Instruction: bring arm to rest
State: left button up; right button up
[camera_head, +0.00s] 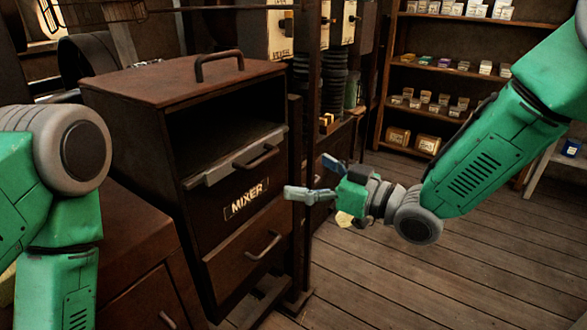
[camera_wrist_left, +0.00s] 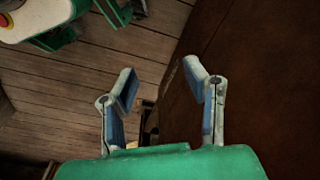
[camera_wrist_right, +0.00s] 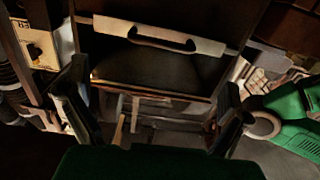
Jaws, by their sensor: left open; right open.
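My right gripper (camera_head: 318,177) is open and empty in the head view, just right of the brown cabinet with the MIXER label (camera_head: 246,199). Its fingers point left toward the cabinet. In the right wrist view the open fingers (camera_wrist_right: 158,112) frame the cabinet's front, with a handled panel (camera_wrist_right: 160,36) above them. My left gripper (camera_wrist_left: 165,100) shows in the left wrist view, open and empty, with its two fingers spread apart. Wooden floor and a dark brown surface lie beyond it. In the head view only my left arm shows; its gripper is out of sight.
The cabinet has a top handle (camera_head: 219,64), an open upper compartment and a drawer handle (camera_head: 264,246). A shelf (camera_head: 465,72) with small boxes stands at the back right. A lower brown cabinet (camera_head: 142,262) stands at the left front. The plank floor (camera_head: 400,295) at right is clear.

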jog(key=shift+s, duration=0.1)
jog(key=s+d+f+m+g+h, duration=0.1)
jog(key=s+d+f+m+h, duration=0.2)
jog(key=f, duration=0.5)
jog(key=s+d+f+m+g+h, duration=0.1)
jog(key=s+d+f+m+h, duration=0.15)
jog(key=s+d+f, duration=0.5)
jog(key=s+d+f+m+g+h, duration=0.1)
jog(key=s+d+f+m+h, duration=0.2)
jog(key=f, duration=0.7)
jog(key=s+d+f+g+h, duration=0.2)
jog(key=s+d, duration=0.1)
jog(key=s, duration=0.4)
jog(key=s+d+f+m+g+h, duration=0.1)
jog(key=s+d+f+g+h, duration=0.1)
jog(key=s, duration=0.6)
jog(key=s+d+f+m+g+h, duration=0.1)
jog(key=s+d+f+g+h, duration=0.1)
jog(key=s+d+f, duration=0.2)
jog(key=s+d, duration=0.2)
jog(key=s, duration=0.1)
jog(key=shift+s+d, duration=0.2)
jog(key=shift+s, duration=0.05)
jog(key=shift+w+h, duration=0.1)
jog(key=shift+h, duration=0.15)
